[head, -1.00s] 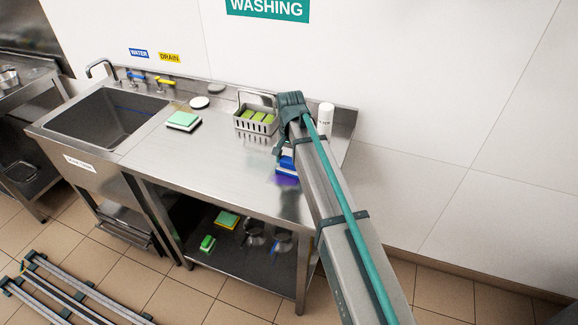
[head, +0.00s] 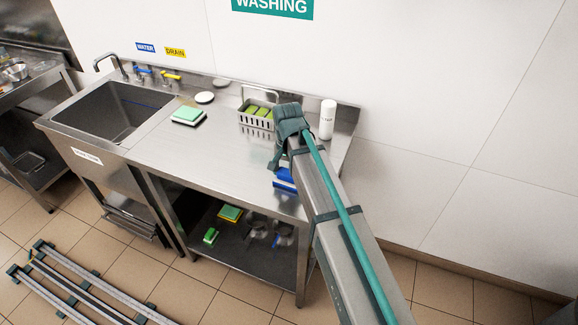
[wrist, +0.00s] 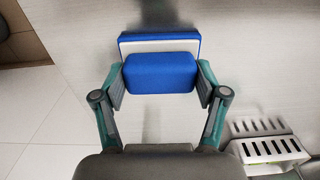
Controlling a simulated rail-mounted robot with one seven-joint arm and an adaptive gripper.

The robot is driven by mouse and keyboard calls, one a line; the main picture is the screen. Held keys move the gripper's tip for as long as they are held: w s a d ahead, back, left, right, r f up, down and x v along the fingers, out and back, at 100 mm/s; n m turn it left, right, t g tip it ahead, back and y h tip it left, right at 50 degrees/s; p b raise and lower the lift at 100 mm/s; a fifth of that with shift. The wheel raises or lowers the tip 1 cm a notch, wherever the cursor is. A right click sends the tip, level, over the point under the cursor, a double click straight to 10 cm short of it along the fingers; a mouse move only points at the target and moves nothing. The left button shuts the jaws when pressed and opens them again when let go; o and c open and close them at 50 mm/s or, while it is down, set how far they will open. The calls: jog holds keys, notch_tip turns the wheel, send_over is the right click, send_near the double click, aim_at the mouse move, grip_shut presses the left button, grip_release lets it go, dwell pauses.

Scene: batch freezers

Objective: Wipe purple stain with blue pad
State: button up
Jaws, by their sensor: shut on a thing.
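The blue pad (head: 284,180), blue with a white middle layer, is at the steel counter's right front part, partly behind my arm in the head view. In the wrist view the blue pad (wrist: 160,73) sits between the two fingers of my gripper (wrist: 161,85), which is shut on its sides. The pad is on or very close to the counter; contact cannot be told. No purple stain shows in either view now; the pad and arm cover part of that area.
A wire basket with green sponges (head: 257,117) stands at the back, beside a white bottle (head: 327,119). A green-topped pad (head: 188,116) lies near the sink (head: 112,111). The counter's middle (head: 215,150) is clear.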

notch_tip(320, 180, up, 4)
jog(key=shift+f+p, duration=0.25)
jog(key=shift+p, duration=0.7)
jog(key=shift+r+p, duration=1.5)
jog(key=shift+r, duration=0.8)
